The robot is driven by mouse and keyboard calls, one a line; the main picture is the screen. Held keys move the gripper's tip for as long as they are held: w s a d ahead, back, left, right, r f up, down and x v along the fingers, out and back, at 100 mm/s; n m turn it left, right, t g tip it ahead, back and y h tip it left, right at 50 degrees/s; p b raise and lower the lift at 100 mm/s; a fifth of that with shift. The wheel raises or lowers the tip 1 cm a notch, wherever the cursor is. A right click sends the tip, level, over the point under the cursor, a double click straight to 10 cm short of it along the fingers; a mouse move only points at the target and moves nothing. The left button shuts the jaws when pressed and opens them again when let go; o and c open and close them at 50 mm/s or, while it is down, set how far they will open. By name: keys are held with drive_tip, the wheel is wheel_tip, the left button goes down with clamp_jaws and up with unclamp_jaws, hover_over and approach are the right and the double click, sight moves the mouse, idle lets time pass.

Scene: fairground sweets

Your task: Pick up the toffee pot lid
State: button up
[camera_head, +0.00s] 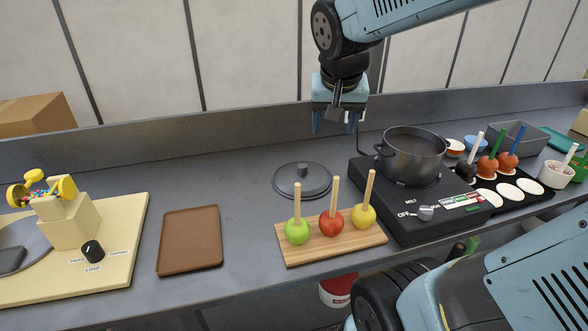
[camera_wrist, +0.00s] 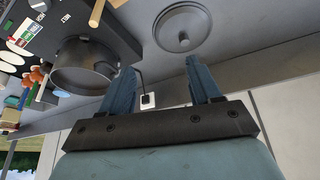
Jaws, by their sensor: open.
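The toffee pot lid (camera_head: 301,181) is a grey disc with a small dark upright knob. It lies flat on the grey counter, left of the stove. The lid also shows at the top of the wrist view (camera_wrist: 182,28). The toffee pot (camera_head: 411,154) stands uncovered on the black stove (camera_head: 419,203); its inside looks dark. My gripper (camera_head: 335,124) hangs pointing down above the back of the counter, higher than the lid and behind it to the right. Its blue fingers are apart with nothing between them, also in the wrist view (camera_wrist: 155,80). It touches neither lid nor pot.
A wooden board (camera_head: 332,243) with three sticked apples stands just in front of the lid. A brown tray (camera_head: 190,240) and a cream machine (camera_head: 75,250) are to the left. A black tray (camera_head: 510,190) with dipped apples is right. The counter left of the lid is clear.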

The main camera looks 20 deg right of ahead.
drive_tip(key=w+a+f+m+g+h, duration=0.1)
drive_tip(key=w+f+m, duration=0.3)
drive_tip(key=w, duration=0.5)
drive_tip(key=m, duration=0.1)
approach(302, 165)
drive_tip(key=shift+h, duration=0.3)
drive_tip(key=x, duration=0.4)
drive_tip(key=shift+s+a+f, duration=0.15)
drive_tip(key=shift+s, duration=0.1)
drive_tip(key=shift+x, duration=2.55)
drive_tip(key=shift+w+a, duration=0.1)
drive_tip(key=shift+w, duration=0.1)
clamp_jaws()
